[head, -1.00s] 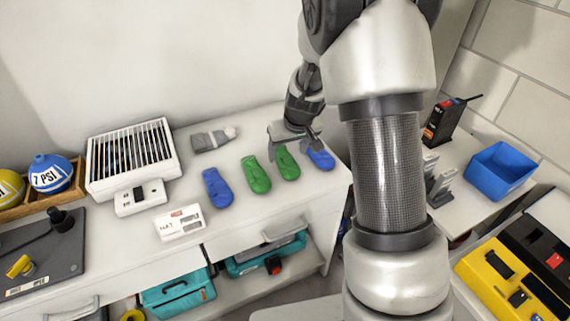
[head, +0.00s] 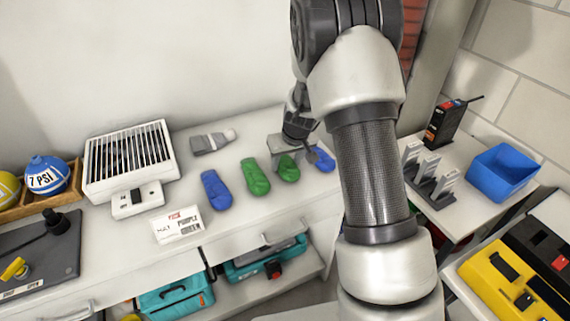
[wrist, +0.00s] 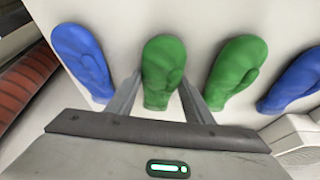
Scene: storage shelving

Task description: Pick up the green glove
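Two green gloves and two blue gloves lie in a row on the white counter. The right green glove (head: 289,172) is under my gripper (head: 293,159). In the wrist view this green glove (wrist: 163,68) lies between the two open fingers of my gripper (wrist: 160,92), with small gaps at both sides. I cannot tell how far down beside it the fingers reach. The other green glove (head: 255,177) also shows in the wrist view (wrist: 237,68), just right of the right finger. The blue gloves (head: 216,190) and (head: 320,160) flank the green pair.
A grey tube (head: 208,142) lies behind, and a white grilled heater (head: 130,155) stands left. A blue bin (head: 503,170) is on the right-hand table.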

